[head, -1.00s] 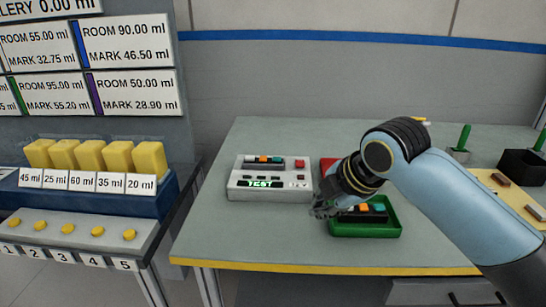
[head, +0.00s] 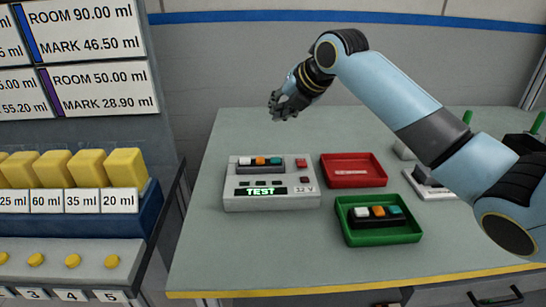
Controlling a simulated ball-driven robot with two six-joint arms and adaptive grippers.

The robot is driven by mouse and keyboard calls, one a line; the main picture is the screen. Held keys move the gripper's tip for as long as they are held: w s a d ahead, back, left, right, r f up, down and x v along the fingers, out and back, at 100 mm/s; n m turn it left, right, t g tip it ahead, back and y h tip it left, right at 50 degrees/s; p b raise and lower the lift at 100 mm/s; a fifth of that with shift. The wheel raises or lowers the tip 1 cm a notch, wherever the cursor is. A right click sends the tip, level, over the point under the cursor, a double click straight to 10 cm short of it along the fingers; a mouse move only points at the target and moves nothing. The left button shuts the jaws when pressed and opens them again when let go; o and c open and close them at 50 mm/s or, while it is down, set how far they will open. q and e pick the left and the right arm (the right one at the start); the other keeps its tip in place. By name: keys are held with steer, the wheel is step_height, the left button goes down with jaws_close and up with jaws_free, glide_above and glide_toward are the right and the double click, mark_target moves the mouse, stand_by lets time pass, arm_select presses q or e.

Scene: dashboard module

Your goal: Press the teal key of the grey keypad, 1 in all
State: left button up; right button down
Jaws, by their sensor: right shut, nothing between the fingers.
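A pale grey device (head: 300,200) with a lit TEST display stands on the table. A dark grey keypad (head: 259,169) sits in its upper part, with white, orange and teal keys in a row. The teal key (head: 275,161) is at the right end of that row. A similar dark keypad (head: 378,222) lies in a green tray (head: 400,238), with its teal key (head: 395,212) also at the right end. My right gripper (head: 278,107) is shut and empty, raised above and behind the device, touching nothing. My left gripper is out of view.
A red tray (head: 352,170) lies behind the green tray. My right arm partly covers a pale device (head: 430,188) at the right. A rack of yellow blocks (head: 88,168) stands at the left. The table front is clear.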

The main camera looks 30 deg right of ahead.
steer(key=b, duration=0.7)
glide_above(278, 158)
step_height(278, 158, down, 8)
steer(key=shift+r, duration=0.2)
steer(key=shift+w+f, duration=0.1)
steer(key=shift+f, duration=0.55)
steer(key=shift+d, duration=0.1)
steer(key=shift+f, duration=0.1)
stand_by(0.3)
steer(key=shift+f+b, duration=0.3)
steer(key=shift+b, duration=0.05)
